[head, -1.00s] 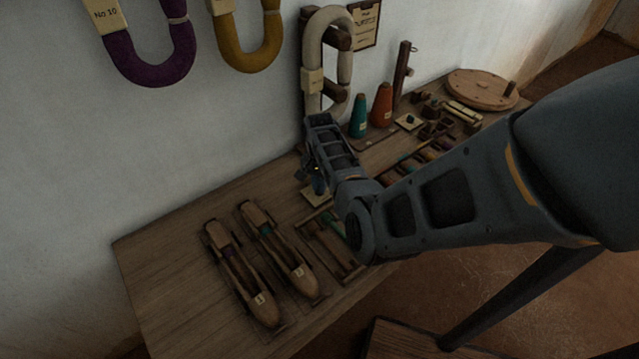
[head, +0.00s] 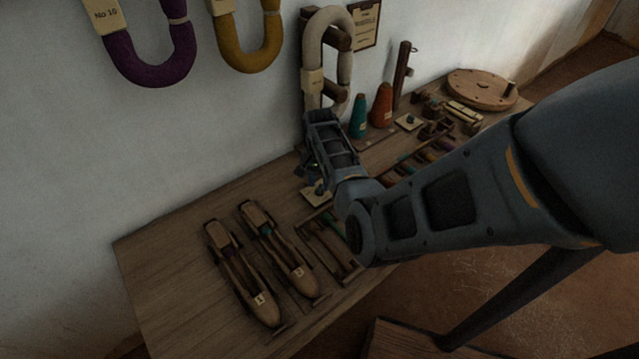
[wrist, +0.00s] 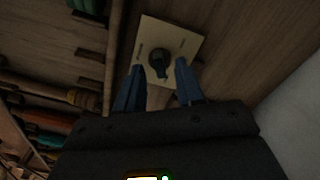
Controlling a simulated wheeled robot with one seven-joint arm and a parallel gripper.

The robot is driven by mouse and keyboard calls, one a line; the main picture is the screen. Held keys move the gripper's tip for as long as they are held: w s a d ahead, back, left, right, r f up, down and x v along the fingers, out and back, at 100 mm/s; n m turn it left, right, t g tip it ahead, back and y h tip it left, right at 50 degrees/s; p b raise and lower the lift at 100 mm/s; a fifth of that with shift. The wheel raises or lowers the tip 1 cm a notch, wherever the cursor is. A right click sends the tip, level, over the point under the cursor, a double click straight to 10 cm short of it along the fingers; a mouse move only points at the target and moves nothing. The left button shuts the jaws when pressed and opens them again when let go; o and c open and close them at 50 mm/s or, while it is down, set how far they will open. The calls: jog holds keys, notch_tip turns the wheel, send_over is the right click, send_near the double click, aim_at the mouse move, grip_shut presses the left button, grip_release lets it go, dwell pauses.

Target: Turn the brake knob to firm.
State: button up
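A dark round knob (wrist: 158,60) sits on a square cream plate (wrist: 186,42) on the bench, seen in the wrist view. A narrow part of the knob points toward my gripper. Small marks on the plate are too blurred to read. My gripper (wrist: 160,68) is open, with one blue finger on each side of the knob's near end. Visible gaps separate the fingers from the knob, and contact cannot be seen. In the head view the plate (head: 316,197) shows just below my gripper (head: 313,178), which hides part of it.
Two wooden shuttles (head: 243,275) (head: 280,250) lie to the left on the bench. A rack of coloured bobbins (head: 415,165) lies to the right. Teal (head: 358,118) and orange (head: 382,106) cones and a hanging pale skein (head: 312,55) stand close behind my wrist.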

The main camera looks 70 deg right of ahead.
aim_at(320, 187)
notch_tip(320, 187, up, 6)
jog(key=shift+r, duration=0.2)
dwell(0.7)
